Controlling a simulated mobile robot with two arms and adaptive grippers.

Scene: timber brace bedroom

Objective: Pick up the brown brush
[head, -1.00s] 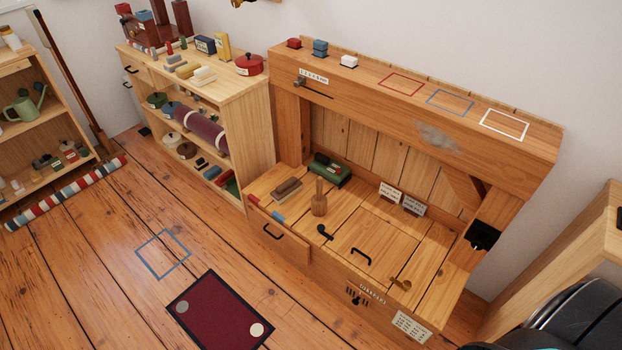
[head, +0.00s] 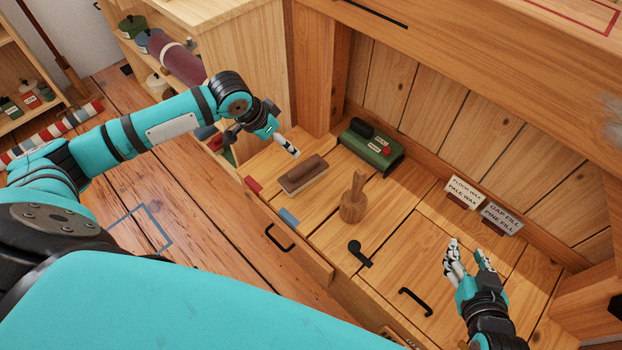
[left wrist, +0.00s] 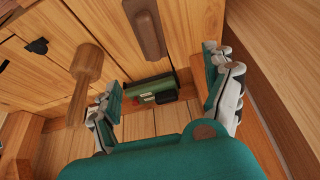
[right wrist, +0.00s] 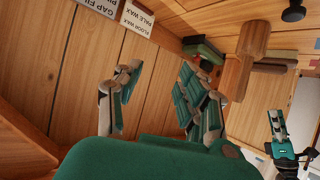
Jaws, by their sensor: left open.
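The brown brush (head: 303,175) lies on the left part of the wooden bench top, its dark brown back up over a paler base. It also shows at the top of the left wrist view (left wrist: 146,28). My left gripper (head: 268,142) is open and empty, above and just to the left of the brush, apart from it. In the left wrist view its fingers (left wrist: 161,75) are spread, with the brush beyond them. My right gripper (head: 468,253) is open and empty over the bench's right part, far from the brush; its spread fingers show in the right wrist view (right wrist: 160,75).
A wooden mallet-like tool (head: 353,198) stands right of the brush. A green box (head: 370,148) lies behind it. Red (head: 254,184) and blue (head: 289,217) blocks lie near the front edge. Label cards (head: 464,192) stand at the back. A shelf unit (head: 245,70) stands to the left.

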